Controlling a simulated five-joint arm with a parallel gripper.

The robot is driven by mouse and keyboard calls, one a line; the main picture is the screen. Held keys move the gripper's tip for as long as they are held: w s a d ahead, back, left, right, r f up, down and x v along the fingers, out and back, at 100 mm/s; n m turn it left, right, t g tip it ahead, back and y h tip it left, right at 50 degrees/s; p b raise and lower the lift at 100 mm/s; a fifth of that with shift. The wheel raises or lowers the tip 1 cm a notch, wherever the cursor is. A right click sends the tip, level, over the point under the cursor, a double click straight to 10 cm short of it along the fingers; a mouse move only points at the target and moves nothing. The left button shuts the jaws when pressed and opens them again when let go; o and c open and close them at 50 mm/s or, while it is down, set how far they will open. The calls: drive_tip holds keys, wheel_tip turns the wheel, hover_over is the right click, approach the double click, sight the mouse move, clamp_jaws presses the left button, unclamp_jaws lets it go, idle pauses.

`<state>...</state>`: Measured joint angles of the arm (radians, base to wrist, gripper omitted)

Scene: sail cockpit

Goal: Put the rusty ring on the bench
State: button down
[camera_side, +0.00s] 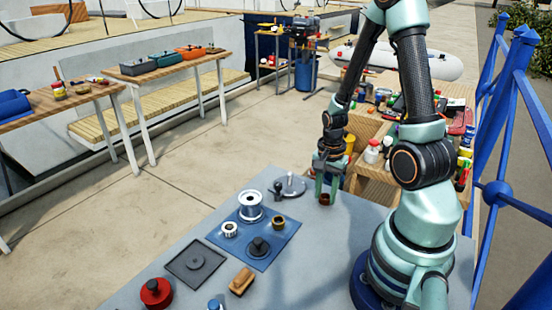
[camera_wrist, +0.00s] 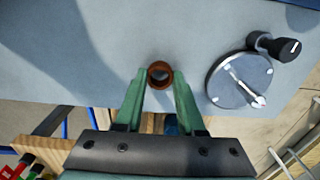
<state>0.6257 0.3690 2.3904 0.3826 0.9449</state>
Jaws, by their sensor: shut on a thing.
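The rusty ring (camera_wrist: 160,84) is a small brown-red ring between my gripper's fingertips (camera_wrist: 160,80) in the wrist view, its round opening facing the camera. In the side view the ring (camera_side: 325,200) shows below my gripper (camera_side: 325,192), near the far edge of the grey bench (camera_side: 325,235). My gripper is shut on it and points down. The bench top (camera_wrist: 110,50) lies behind the ring in the wrist view. I cannot tell whether the ring touches the bench or hangs just above it.
A round metal disc (camera_side: 291,187) with a black-knobbed part lies left of my gripper. A blue mat (camera_side: 270,222) holds a silver spool (camera_side: 250,206) and several small parts. A red pot (camera_side: 156,293) and wooden brush (camera_side: 241,281) are nearer. Bare bench lies right of the mat.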

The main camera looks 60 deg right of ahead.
drive_tip(key=shift+f, duration=0.25)
drive_tip(key=c, duration=0.5)
unclamp_jaws()
drive_tip(key=shift+f, duration=0.1)
wheel_tip(320, 180, up, 12)
drive_tip(key=shift+w+a+r+n+t, duration=0.9)
drive_tip(key=shift+a+r+n, duration=1.2)
drive_tip(key=shift+a+n, duration=0.85)
drive_tip(key=shift+w+a+r+n+t, duration=0.85)
drive_tip(key=shift+a+r+n, duration=1.3)
drive_tip(key=shift+a+n, duration=0.75)
drive_tip(key=shift+w+a+r+n+t, duration=0.75)
drive_tip(key=shift+a+r+n+t, duration=0.3)
drive_tip(key=shift+a+r+n, duration=1.45)
